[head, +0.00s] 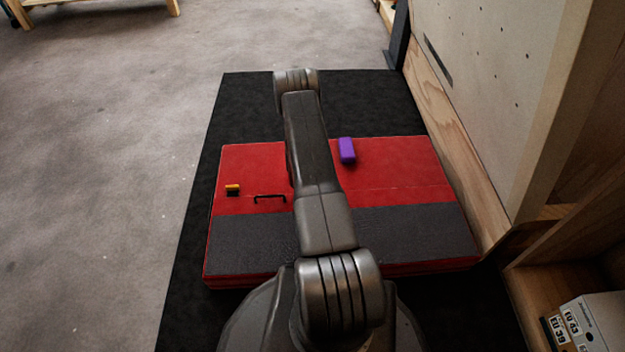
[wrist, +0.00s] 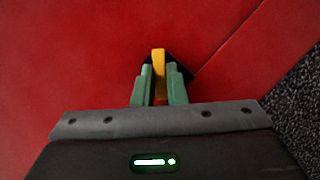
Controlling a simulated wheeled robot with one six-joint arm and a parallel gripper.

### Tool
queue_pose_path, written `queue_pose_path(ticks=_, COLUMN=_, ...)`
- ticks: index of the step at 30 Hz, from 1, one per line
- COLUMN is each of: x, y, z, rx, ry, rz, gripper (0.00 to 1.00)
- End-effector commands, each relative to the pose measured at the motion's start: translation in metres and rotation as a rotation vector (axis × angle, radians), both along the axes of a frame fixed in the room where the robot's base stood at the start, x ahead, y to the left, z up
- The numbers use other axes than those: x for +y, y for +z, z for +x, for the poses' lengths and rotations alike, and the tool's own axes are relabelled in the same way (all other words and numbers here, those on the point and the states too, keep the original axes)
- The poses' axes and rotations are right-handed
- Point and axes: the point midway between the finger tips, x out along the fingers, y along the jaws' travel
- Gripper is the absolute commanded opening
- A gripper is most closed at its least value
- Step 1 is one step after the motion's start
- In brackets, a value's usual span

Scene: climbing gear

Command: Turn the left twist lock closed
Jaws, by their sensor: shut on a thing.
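In the wrist view my gripper (wrist: 160,74) has its two green fingers shut on the upright yellow lever of a twist lock (wrist: 158,55). The lock's dark base shows partly behind the fingers, on red mat surface. In the head view another yellow-orange twist lock (head: 232,189) sits on the left of the red mat (head: 400,165), with no gripper at it. My gripper is hidden behind my arm in the head view, so the lock it holds cannot be seen there.
A black handle (head: 270,198) lies just right of the visible lock. A purple block (head: 347,150) rests on the mat to the right of my arm. A wooden climbing wall (head: 500,90) stands at the right, with a white box (head: 597,322) at the lower right. The carpet on the left is clear.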

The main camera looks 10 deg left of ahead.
Motion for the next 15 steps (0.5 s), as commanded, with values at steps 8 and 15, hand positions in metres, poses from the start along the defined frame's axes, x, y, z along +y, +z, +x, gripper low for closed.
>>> queue_pose_path(ticks=8, x=0.0026, y=0.0001, z=0.0013, rx=-0.002, ry=-0.18, rz=0.001, gripper=0.0)
queue_pose_path(ticks=15, x=0.0035, y=-0.0022, z=0.0026, rx=-0.002, ry=-0.375, rz=0.002, gripper=0.0)
